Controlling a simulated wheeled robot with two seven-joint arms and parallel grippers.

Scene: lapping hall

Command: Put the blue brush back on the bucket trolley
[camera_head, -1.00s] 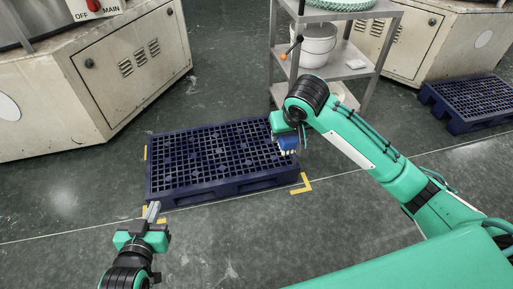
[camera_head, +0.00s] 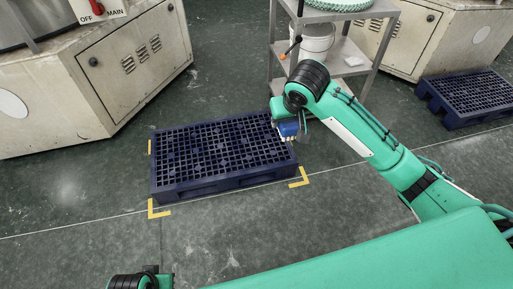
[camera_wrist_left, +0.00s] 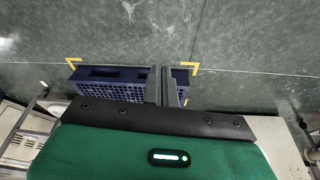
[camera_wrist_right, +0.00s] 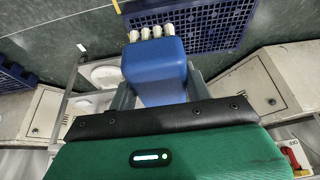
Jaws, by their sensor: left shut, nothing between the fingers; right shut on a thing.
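The blue brush (camera_head: 289,129) is held in my right gripper (camera_head: 287,124), above the right end of the dark blue pallet. In the right wrist view the blue brush body (camera_wrist_right: 155,68) is between the fingers, with pale bristle tufts at its far end. The bucket trolley (camera_head: 348,58) is a grey metal shelf cart behind my right forearm, with a white bucket (camera_head: 319,42) on its middle shelf. My arm hides part of its lower shelf. My left gripper (camera_wrist_left: 163,86) is shut and empty; its fingers are out of the head view.
The dark blue pallet (camera_head: 220,160) lies on the floor within yellow corner marks. Another pallet (camera_head: 465,98) lies at right. Worn beige machine cabinets (camera_head: 110,85) stand at left and back right. A green item (camera_head: 337,4) tops the trolley. Floor in front is clear.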

